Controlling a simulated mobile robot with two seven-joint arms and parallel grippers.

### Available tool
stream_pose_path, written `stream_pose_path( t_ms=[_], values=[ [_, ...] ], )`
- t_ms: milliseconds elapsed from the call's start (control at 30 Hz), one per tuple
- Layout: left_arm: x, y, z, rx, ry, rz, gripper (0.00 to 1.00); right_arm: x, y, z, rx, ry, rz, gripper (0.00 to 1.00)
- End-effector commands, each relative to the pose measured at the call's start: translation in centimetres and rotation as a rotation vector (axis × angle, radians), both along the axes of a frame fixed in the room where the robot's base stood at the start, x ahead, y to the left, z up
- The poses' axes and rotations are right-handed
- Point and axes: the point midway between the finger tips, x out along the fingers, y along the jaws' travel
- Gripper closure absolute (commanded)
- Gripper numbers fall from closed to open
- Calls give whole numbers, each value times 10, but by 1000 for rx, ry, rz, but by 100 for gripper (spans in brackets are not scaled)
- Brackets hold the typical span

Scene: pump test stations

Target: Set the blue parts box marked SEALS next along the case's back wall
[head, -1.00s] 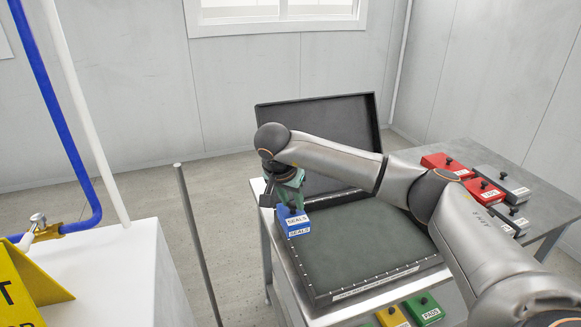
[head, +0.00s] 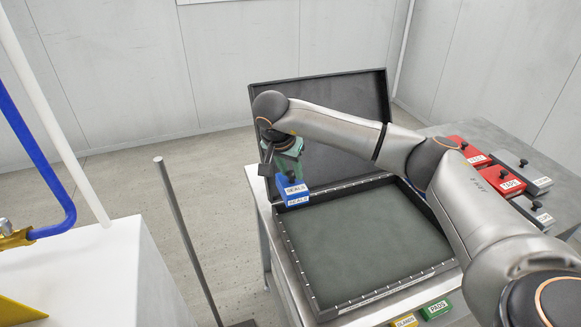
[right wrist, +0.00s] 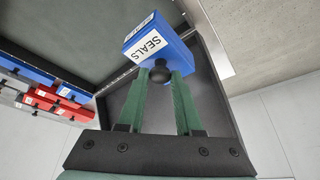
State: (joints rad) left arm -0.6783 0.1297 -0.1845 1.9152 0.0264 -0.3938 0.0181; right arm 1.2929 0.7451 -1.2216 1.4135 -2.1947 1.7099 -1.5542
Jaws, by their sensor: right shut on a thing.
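The blue parts box marked SEALS (head: 293,191) hangs from my right gripper (head: 287,166) at the back left corner of the open case (head: 372,292). In the right wrist view the green fingers (right wrist: 162,72) are shut on the box's black knob, and the blue box (right wrist: 178,50) shows its SEALS label. I cannot tell whether its underside touches the case floor. The case's dark grey floor (head: 365,240) is bare where I see it; my arm hides part of the back wall. The lid (head: 345,100) stands open behind. My left gripper is out of view.
Red boxes (head: 502,180) and grey boxes (head: 536,184) stand on the metal table right of the case. A green PADS box (head: 436,308) and a yellow box (head: 404,321) are at the front. A thin grey post (head: 185,240) and a white block (head: 85,275) stand left.

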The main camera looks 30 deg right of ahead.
Motion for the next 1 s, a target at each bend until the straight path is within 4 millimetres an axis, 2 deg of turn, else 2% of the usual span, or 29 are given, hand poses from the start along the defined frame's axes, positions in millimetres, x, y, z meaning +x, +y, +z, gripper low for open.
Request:
stream_pose_path(
  t_ms=[33,533,600,1000],
  values=[
    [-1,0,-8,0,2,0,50,0,0,-8,0,0,0,100],
    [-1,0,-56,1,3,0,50,0,0,-68,1,0,0,100],
    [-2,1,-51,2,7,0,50,0,0,-61,1,-2,1,100],
    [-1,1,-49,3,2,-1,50,0,0,-64,0,-1,0,100]
  ],
)
